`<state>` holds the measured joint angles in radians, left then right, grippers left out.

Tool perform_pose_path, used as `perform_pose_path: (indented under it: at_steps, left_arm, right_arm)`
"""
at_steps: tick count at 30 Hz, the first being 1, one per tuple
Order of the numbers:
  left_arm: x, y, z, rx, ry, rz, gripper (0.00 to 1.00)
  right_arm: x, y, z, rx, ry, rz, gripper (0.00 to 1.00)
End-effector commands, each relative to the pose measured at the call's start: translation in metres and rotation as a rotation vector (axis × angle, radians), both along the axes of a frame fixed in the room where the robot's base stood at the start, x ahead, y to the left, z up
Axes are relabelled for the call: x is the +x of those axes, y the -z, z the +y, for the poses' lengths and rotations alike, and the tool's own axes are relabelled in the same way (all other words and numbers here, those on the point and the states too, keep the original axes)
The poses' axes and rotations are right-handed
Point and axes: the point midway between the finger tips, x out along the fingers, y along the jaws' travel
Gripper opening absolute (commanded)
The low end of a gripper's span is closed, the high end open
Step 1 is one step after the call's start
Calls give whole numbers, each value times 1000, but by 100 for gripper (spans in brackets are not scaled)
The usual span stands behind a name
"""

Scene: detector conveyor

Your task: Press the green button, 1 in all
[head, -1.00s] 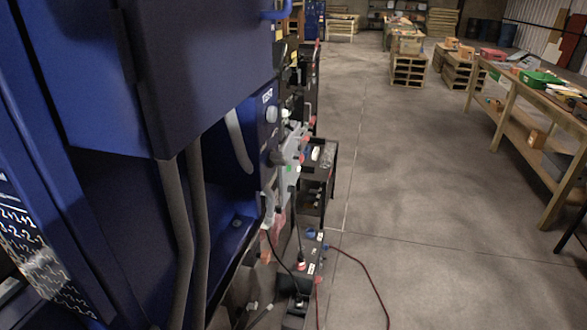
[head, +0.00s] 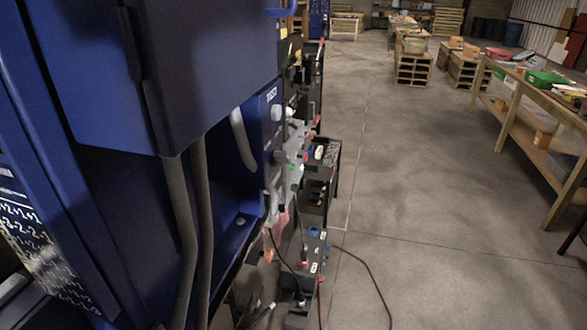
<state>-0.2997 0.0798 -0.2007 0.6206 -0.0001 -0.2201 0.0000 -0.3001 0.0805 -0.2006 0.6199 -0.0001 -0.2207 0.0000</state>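A blue machine cabinet (head: 150,70) fills the left side of the head view, very close to me. On its far side is a narrow blue panel (head: 271,125) with pale knobs or buttons. Beyond it, small grey fittings (head: 294,150) carry red and green spots. One tiny green spot (head: 294,188) shows there, but I cannot tell whether it is the green button. Neither of my grippers is in the view.
Dark boxes and a small black cart (head: 318,185) stand beside the machine. A red cable (head: 372,275) lies on the floor. Wooden workbenches (head: 520,95) with a green box (head: 545,78) stand at the right. Pallets (head: 412,68) are farther back. The middle floor is open.

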Motion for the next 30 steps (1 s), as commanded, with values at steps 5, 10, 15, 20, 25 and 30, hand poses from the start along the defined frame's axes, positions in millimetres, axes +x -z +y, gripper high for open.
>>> perform_pose_path:
  at_steps: [5, 10, 15, 20, 25, 30]
  left_arm:
    - [0, 0, 0, 0, 0, -1, 24]
    - [0, 0, 0, 0, 0, -1, 9]
    - [0, 0, 0, 0, 0, -1, 0]
    - [0, 0, 0, 0, 0, -1, 0]
    - [0, 0, 0, 0, 0, -1, 0]
    - [0, 0, 0, 0, -1, 0, 0]
  right_arm:
    - [0, 0, 0, 0, 0, 0, 0]
    - [-1, 0, 0, 0, -1, 0, 0]
    - [-1, 0, 0, 0, 0, 0, 0]
    - [0, 0, 0, 0, 0, 0, 0]
    - [0, 0, 0, 0, 0, 0, 0]
    - [0, 0, 0, 0, 1, 0, 0]
